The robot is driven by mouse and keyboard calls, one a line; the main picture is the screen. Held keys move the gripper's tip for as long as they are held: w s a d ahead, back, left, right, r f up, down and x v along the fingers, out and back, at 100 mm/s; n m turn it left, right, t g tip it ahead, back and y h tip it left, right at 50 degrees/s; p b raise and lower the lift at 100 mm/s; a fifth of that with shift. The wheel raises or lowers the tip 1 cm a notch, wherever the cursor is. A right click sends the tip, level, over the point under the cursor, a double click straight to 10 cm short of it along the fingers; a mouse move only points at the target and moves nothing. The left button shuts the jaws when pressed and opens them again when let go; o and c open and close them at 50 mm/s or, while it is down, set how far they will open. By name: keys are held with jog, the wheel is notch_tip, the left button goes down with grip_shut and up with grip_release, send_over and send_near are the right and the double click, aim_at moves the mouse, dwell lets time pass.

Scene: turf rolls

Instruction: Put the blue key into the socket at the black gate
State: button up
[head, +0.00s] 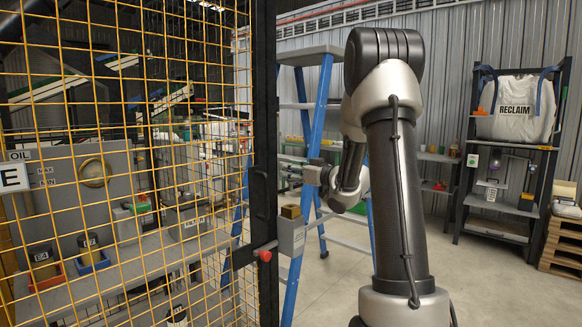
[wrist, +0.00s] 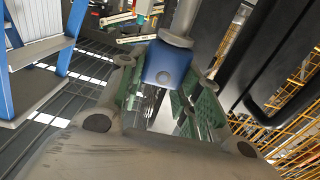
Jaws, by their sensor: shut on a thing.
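The blue key (wrist: 166,64) shows in the wrist view between the green-padded fingers of my gripper (wrist: 165,95), which is shut on it. A grey metal shaft (wrist: 186,18) runs up from its blue part. In the head view my gripper (head: 296,170) is just right of the black gate post (head: 264,150), in front of the blue ladder; the key cannot be made out there. A grey box (head: 291,238) with a brass-coloured block (head: 290,212) on top is fixed beside the post, below my gripper. No socket opening can be made out.
A red knob (head: 264,255) sticks out on the post. Yellow mesh (head: 120,150) fills the left side, with a bench (head: 130,262) behind it. A blue stepladder (head: 318,110) stands behind my arm. A black rack (head: 500,190) stands at the right; floor in front is clear.

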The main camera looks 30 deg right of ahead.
aim_at(291, 181)
jog(key=shift+f, duration=2.2)
jog(key=shift+f, duration=2.1)
jog(key=o, duration=1.1)
jog(key=shift+s, duration=0.15)
jog(key=v, duration=1.1)
jog(key=shift+s+d, duration=0.15)
jog(key=shift+s, duration=0.25)
